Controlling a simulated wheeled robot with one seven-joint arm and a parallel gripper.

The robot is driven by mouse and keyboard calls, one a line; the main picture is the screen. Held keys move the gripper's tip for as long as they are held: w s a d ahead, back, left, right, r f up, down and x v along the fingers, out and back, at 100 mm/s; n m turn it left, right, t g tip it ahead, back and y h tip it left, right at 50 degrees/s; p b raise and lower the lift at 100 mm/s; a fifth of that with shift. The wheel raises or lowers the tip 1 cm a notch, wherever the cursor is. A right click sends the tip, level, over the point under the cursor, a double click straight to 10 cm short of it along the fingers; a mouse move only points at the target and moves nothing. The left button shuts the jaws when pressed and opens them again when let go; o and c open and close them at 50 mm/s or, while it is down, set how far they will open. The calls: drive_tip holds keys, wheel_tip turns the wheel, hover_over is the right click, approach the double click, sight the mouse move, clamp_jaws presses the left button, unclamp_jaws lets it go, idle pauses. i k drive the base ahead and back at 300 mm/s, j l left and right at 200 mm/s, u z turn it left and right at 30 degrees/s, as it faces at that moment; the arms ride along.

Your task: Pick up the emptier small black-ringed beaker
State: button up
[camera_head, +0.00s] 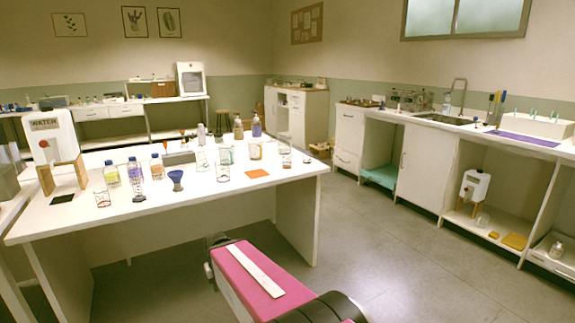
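Several small glass beakers stand upright on the white table (240,190). One beaker at the front left has a dark ring (138,191). Another clear beaker (222,173) stands near the middle front, and its ring colour is too small to tell. A beaker with a reddish ring (102,198) is at the left, and a similar one (286,161) is at the right. I cannot compare the liquid levels of black-ringed beakers at this size. My gripper is not in view; a pink and white part, probably mine, shows low in front of the table.
A sink counter (440,121) runs along the right. Grey floor (400,265) is open between them.

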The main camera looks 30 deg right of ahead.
sight(307, 157)
drive_tip(key=i+l+z, duration=0.15)
drive_tip(key=l, duration=0.25)
drive_tip(key=i+l+z, duration=0.2)
drive_tip(key=l, duration=0.25)
drive_tip(key=i+l+z, duration=0.15)
drive_tip(key=l, duration=0.25)
